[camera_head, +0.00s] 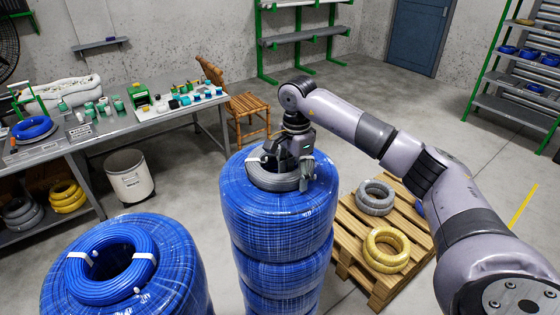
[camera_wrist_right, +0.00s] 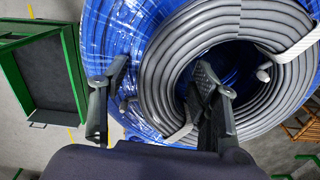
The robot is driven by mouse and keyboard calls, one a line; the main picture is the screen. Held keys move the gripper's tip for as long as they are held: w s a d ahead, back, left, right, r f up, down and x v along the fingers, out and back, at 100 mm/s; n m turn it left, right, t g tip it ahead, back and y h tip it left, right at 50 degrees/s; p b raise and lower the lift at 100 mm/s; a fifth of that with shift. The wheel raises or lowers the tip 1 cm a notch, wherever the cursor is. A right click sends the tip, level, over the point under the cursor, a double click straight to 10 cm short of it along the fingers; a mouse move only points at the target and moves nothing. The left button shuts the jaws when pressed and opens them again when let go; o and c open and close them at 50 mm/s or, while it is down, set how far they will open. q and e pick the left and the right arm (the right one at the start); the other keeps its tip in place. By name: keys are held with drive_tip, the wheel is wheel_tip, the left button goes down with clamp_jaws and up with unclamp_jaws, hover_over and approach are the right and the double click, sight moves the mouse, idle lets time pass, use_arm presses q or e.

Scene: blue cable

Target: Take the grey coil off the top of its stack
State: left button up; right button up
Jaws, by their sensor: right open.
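The grey coil (camera_head: 268,179) lies on top of the tall stack of blue wrapped cable coils (camera_head: 277,215) in the middle of the head view. It also fills the upper part of the right wrist view (camera_wrist_right: 170,58), with white ties around its ring. My right gripper (camera_head: 290,160) is over the grey coil, pointing down. In the wrist view the open right gripper (camera_wrist_right: 162,78) has one finger over the coil's centre hole and the other outside its rim, with the ring between them. Finger contact cannot be told. My left gripper is not in view.
A second blue stack with a loose blue coil (camera_head: 112,262) stands at front left. A wooden pallet (camera_head: 350,222) holds a grey coil and a yellow coil (camera_head: 386,249) at right. A cluttered workbench (camera_head: 150,118), chair (camera_head: 245,105) and white bin (camera_head: 130,178) are behind.

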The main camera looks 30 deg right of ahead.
clamp_jaws()
idle(0.8)
